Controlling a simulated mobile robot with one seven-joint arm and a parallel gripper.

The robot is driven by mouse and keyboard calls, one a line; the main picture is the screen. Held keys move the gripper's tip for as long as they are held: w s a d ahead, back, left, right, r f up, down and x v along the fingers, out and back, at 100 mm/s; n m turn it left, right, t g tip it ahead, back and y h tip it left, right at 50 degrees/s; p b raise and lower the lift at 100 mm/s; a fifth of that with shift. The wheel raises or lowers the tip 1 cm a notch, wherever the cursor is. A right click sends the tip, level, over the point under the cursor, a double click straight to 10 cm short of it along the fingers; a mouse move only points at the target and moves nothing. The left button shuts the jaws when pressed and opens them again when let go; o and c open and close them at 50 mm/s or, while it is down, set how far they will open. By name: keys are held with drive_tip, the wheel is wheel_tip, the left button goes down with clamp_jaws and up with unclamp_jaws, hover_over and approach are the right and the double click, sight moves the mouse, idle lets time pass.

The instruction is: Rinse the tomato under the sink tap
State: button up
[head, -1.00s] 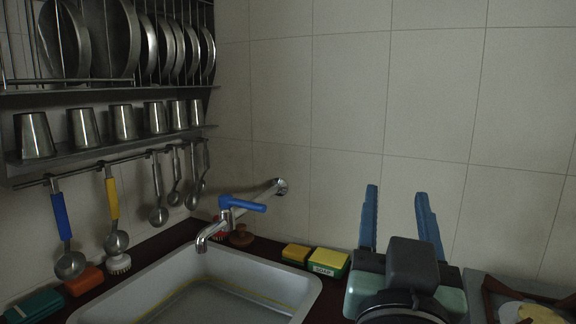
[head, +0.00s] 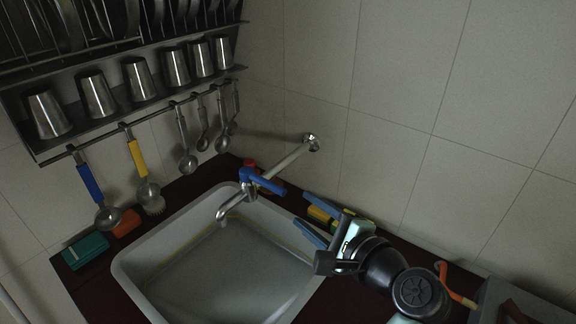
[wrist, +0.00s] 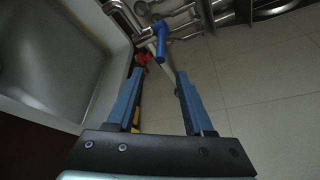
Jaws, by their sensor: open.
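The metal tap (head: 232,205) with a blue lever (head: 268,182) reaches from the wall over the grey sink (head: 215,270). The sink basin looks empty where I see it. My gripper (head: 299,207) is open and empty, right of the tap near the sink's back right corner, its fingers pointing left toward the tap. In the wrist view the tap (wrist: 122,15) lies beyond the open fingers (wrist: 160,72). A small red thing (head: 249,164) sits behind the tap, partly hidden; it also shows in the wrist view (wrist: 143,58). I cannot tell whether it is the tomato.
A yellow and green sponge (head: 318,214) is partly hidden behind my gripper. Ladles (head: 188,163) hang from a rail under a shelf of metal cups (head: 140,78). A teal box (head: 85,250) and an orange block (head: 126,222) lie left of the sink. The tiled wall is close behind.

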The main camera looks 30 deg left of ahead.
sight(278, 191)
drive_tip(key=x, duration=0.6)
drive_tip(key=p+x, duration=0.1)
drive_tip(key=x, duration=0.5)
drive_tip(key=shift+s+a+r, duration=0.1)
drive_tip(key=shift+a+r, duration=0.05)
drive_tip(key=shift+a, duration=0.35)
clamp_jaws()
idle(0.8)
